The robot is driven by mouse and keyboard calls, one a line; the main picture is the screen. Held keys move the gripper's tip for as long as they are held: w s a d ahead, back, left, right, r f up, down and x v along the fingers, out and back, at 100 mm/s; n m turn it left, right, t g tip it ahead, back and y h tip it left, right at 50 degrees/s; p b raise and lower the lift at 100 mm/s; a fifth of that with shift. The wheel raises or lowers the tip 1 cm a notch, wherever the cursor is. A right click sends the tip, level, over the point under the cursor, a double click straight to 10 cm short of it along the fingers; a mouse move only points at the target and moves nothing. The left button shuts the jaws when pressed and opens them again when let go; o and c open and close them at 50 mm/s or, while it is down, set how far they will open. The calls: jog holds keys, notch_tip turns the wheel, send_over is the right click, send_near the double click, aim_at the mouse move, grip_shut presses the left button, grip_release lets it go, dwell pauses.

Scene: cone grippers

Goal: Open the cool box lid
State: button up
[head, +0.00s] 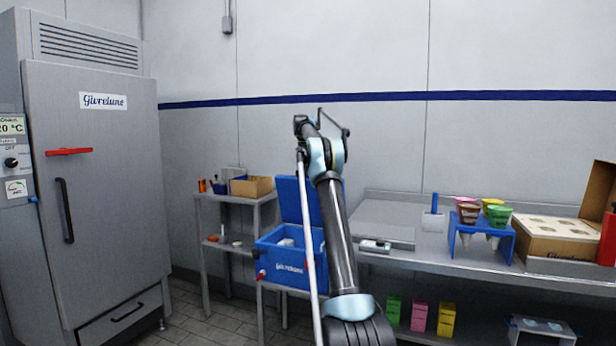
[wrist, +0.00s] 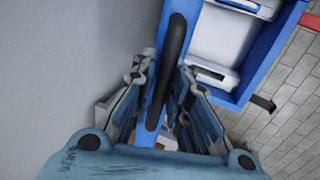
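The blue cool box (head: 290,262) stands on a low stand with its lid (head: 293,200) raised upright at the back. The box interior is exposed, and pale items lie inside. It also shows at the upper right of the wrist view (wrist: 245,92). My gripper (wrist: 166,62) is at the raised lid, with one finger on each side of the lid's black handle (wrist: 173,50) and blue edge. The fingers look closed in against them, with little gap visible. In the head view my arm covers part of the lid and box, and the fingertips are hard to make out.
A steel table (head: 450,262) at the right holds a blue cone rack (head: 480,236) and a cardboard box (head: 560,240). A small shelf (head: 232,197) stands left of the cool box. A grey freezer (head: 95,170) is at the far left. The wall is close behind.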

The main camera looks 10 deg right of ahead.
jog(key=shift+o, duration=0.7)
jog(key=shift+r, duration=0.1)
